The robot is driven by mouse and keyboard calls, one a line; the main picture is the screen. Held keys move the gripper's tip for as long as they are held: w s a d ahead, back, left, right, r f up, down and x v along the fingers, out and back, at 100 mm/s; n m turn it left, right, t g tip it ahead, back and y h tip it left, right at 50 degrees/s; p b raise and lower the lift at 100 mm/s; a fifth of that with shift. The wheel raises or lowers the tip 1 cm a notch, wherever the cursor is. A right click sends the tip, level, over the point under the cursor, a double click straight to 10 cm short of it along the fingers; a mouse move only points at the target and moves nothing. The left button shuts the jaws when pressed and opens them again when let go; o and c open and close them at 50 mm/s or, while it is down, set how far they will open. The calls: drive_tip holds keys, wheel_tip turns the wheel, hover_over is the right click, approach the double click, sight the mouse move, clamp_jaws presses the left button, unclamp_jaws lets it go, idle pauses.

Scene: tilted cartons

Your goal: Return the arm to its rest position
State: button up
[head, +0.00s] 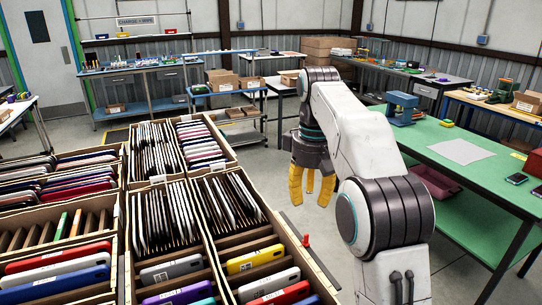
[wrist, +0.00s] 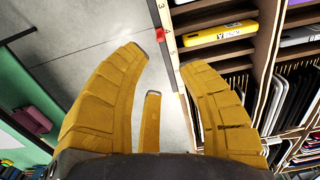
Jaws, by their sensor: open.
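My gripper (head: 312,188) hangs down in the head view, with yellow fingers, to the right of the tilted cartons and above the floor. In the wrist view, my gripper (wrist: 165,65) has its fingers spread apart with nothing between them. Grey floor shows beyond the fingers. The carton side (wrist: 178,95) runs close by the right finger. My arm is bent, reaching up from the lower right and then down to the gripper.
Cartons (head: 184,254) hold upright phones and dark thin devices in slots. A yellow phone (head: 254,259) also shows in the wrist view (wrist: 218,33). A green table (head: 460,185) with a blue device (head: 402,108) stands right. Open floor lies behind the gripper.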

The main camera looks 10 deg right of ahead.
drive_tip(key=s+m+t, duration=0.2)
drive_tip(key=s, duration=1.1)
drive_tip(key=s+f+m+t, duration=0.1)
drive_tip(key=s+f+t, duration=0.1)
drive_tip(key=s+f, duration=0.7)
drive_tip(key=shift+s+f+t, duration=0.3)
drive_tip(key=shift+s+f, duration=0.05)
drive_tip(key=shift+s, duration=1.8)
drive_tip(key=shift+a, duration=0.2)
